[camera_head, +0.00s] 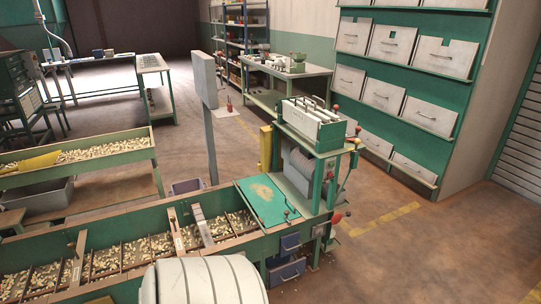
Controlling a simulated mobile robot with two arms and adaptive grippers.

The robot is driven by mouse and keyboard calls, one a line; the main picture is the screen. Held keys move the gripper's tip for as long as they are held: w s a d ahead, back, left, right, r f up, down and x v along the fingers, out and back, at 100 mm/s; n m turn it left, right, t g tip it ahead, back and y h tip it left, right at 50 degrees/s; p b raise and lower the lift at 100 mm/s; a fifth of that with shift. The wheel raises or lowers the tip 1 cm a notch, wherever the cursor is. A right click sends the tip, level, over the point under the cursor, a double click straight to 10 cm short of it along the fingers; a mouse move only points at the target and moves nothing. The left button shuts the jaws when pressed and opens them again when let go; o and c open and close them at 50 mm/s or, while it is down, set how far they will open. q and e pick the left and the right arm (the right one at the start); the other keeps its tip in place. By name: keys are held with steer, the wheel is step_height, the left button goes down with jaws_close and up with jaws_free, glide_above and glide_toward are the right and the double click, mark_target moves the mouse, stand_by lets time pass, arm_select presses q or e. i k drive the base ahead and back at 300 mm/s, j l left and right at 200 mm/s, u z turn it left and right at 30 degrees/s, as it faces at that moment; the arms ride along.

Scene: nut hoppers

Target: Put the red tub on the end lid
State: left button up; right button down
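A green flat lid (268,200) with a worn tan patch covers the right end of the long nut hopper (125,238). Its top looks clear, with a small dark-handled, red-tipped lever at its front right corner. I cannot make out a red tub in this view. Neither of my grippers is in view.
A pale ribbed rounded body (205,282) fills the bottom centre, in front of the hopper. A green machine (314,128) with red-knobbed levers stands just right of the lid. A second nut tray (80,157) is at left. Floor (420,240) at right is open, before a drawer cabinet (415,75).

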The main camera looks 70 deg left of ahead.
mark_target(263, 193)
steer(key=i+u, duration=1.15)
steer(key=u, duration=0.2)
steer(key=i+u, duration=0.1)
steer(key=u, duration=0.3)
steer(key=i+l+u, duration=0.1)
steer(key=u, duration=0.25)
steer(key=i+u, duration=0.15)
steer(key=u, duration=0.25)
steer(key=i+u, duration=0.15)
steer(key=u, duration=0.2)
steer(key=i+l+u, duration=0.1)
steer(key=u, duration=0.3)
steer(key=i+l+u, duration=0.1)
steer(key=i+u, duration=0.25)
steer(key=i+l+u, duration=0.1)
steer(key=u, duration=0.25)
steer(key=i+l+u, duration=0.15)
steer(key=l+u, duration=0.2)
